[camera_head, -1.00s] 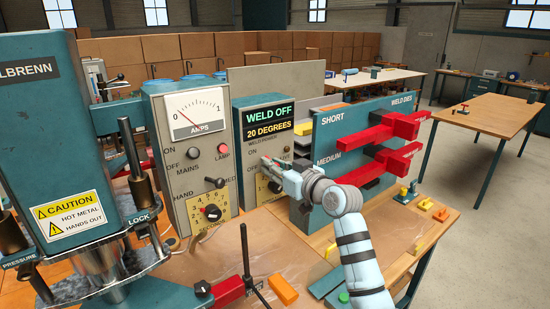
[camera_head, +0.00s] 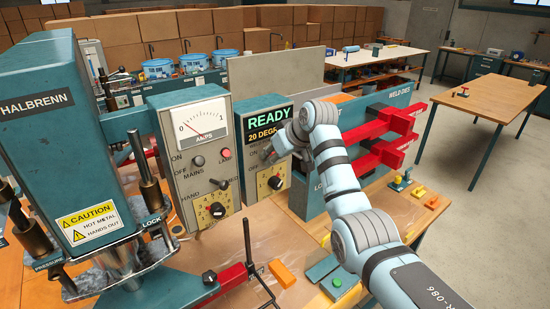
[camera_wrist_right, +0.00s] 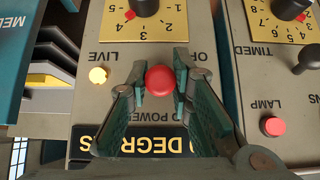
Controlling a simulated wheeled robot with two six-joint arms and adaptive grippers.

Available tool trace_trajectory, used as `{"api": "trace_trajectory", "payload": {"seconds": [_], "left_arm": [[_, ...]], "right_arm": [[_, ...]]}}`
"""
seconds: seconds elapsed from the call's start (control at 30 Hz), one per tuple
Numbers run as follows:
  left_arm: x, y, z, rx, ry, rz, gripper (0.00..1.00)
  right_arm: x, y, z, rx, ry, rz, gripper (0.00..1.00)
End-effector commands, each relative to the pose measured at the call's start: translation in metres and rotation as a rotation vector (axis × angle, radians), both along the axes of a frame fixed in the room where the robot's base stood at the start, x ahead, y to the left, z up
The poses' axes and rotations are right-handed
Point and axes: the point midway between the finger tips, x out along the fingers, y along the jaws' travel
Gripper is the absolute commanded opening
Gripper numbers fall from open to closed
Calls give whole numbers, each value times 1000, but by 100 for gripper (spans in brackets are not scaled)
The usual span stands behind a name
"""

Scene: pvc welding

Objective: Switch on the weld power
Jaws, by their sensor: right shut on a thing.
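The weld power box (camera_head: 251,186) stands on the bench, and its display (camera_head: 265,120) reads READY above 20 DEGREES. In the right wrist view its panel is upside down. The red switch knob (camera_wrist_right: 160,80) sits there between the WELD POWER and OFF labels. A bright yellow lamp (camera_wrist_right: 98,75) is beside it, under the LIVE label. My right gripper (camera_wrist_right: 159,86) is shut on the red knob, with one finger on each side. In the head view my right arm hides part of the box and the knob. My left gripper is not in view.
The teal press (camera_head: 60,150) is further left. A teal die rack (camera_head: 398,102) with red dies (camera_head: 395,125) is close to my right arm.

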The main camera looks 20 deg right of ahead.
Motion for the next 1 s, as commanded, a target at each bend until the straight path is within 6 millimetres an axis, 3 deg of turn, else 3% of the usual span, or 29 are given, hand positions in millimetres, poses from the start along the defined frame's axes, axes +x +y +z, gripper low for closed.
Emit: {"api": "trace_trajectory", "payload": {"seconds": [0.6, 0.63, 0.73, 1.0], "left_arm": [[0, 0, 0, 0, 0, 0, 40], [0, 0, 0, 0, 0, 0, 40], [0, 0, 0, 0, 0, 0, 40], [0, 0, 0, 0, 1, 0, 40]], "right_arm": [[2, 1, 5, -19, 42, -1, 0], [2, 0, 5, -19, 42, -1, 21], [2, 0, 4, -19, 43, -1, 37], [1, 0, 3, -19, 45, -1, 40]]}}
